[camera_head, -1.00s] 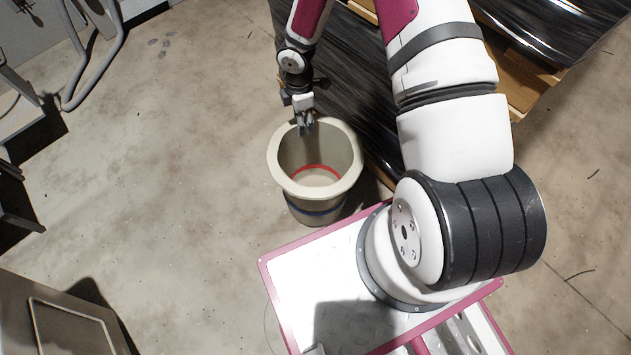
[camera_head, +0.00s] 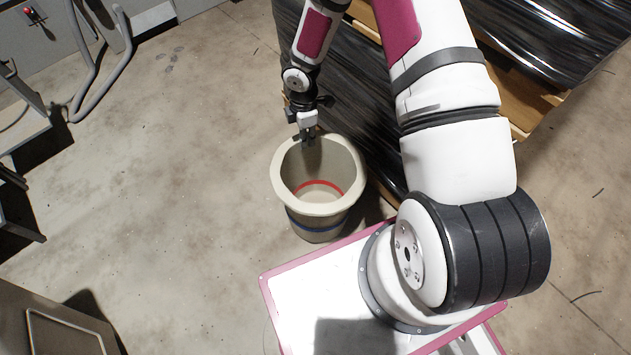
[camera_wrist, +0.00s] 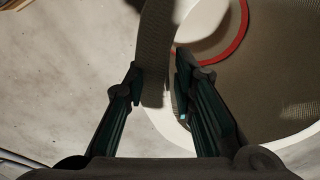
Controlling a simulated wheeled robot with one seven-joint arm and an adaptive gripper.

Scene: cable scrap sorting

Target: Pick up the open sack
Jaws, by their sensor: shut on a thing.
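The open sack (camera_head: 318,223) is a cream, round, bucket-like bag with a thick rolled rim. A red ring shows inside near its bottom and a dark blue band runs round its outside. It stands upright, mouth up, in the head view. My gripper (camera_head: 308,135) points down at the far rim, left of the middle, and is shut on it. In the wrist view the rim (camera_wrist: 155,50) passes between the two fingers of my gripper (camera_wrist: 158,75), and the red ring (camera_wrist: 238,35) shows at the upper right. The sack's underside is hidden.
A pallet load in black wrap (camera_head: 350,90) stands close behind and right of the sack. My white base with pink edging is just in front. Grey equipment (camera_head: 50,325) stands at the lower left, with a hose (camera_head: 82,90) at the upper left. Floor left of the sack is clear.

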